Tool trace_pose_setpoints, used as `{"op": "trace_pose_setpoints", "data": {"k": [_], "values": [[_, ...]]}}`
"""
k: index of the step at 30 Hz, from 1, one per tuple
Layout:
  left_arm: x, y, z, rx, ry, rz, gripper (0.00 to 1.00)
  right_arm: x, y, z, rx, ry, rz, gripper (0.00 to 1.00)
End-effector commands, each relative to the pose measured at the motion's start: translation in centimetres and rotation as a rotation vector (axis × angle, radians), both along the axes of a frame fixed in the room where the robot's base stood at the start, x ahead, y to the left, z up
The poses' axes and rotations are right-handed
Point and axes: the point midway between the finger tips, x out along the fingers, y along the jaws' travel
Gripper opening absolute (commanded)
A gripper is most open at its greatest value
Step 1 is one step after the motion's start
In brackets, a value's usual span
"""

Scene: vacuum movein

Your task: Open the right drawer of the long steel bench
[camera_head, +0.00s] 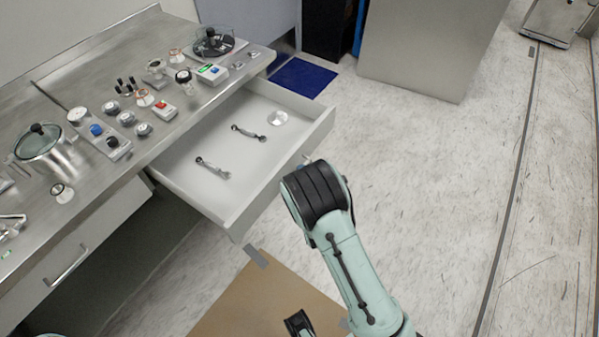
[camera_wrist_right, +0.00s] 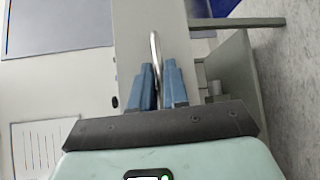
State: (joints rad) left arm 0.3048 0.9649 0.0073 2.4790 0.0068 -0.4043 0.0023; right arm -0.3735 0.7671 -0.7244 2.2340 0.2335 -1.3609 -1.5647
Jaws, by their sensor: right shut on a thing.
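The long steel bench (camera_head: 92,178) runs along the left of the head view. Its right drawer (camera_head: 262,200) stands pulled out well past the bench edge, with its inside showing. Two handle-like metal pieces (camera_head: 250,133) and a pale round piece (camera_head: 278,118) lie in it. My right arm reaches to the drawer's front, and its wrist hides most of the gripper there. In the right wrist view, the blue fingers of my right gripper (camera_wrist_right: 160,75) are shut on the drawer's bar handle (camera_wrist_right: 155,45).
Glass and metal lab items, including a lidded pot (camera_head: 42,148), stand on the bench top. A closed left drawer (camera_head: 95,245) has its own handle. A brown board (camera_head: 235,305) lies on the floor below. The floor to the right is mostly clear, with a grey cabinet (camera_head: 420,50) behind.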

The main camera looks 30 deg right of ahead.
Motion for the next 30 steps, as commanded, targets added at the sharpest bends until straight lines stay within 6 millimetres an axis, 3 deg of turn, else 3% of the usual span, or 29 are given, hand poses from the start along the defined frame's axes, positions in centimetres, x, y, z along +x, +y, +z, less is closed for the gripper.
{"op": "trace_pose_setpoints", "data": {"k": [18, 19, 21, 30], "values": [[0.04, 0.01, -0.01, 0.000, -0.001, 0.000, 0.00, -0.51, -0.16, 0.02, 0.000, -0.001, 0.002, 0.00], [0.04, 0.01, -0.01, 0.000, -0.001, 0.000, 0.00, -0.49, -0.16, 0.02, 0.000, -0.001, 0.002, 0.21], [0.04, 0.01, -0.01, 0.000, -0.001, 0.000, 0.00, -0.49, -0.16, 0.02, 0.000, -0.001, 0.002, 0.36], [0.03, 0.01, -0.01, 0.000, -0.001, 0.000, 0.00, -0.61, -0.13, 0.04, 0.000, 0.000, 0.001, 0.36]]}}
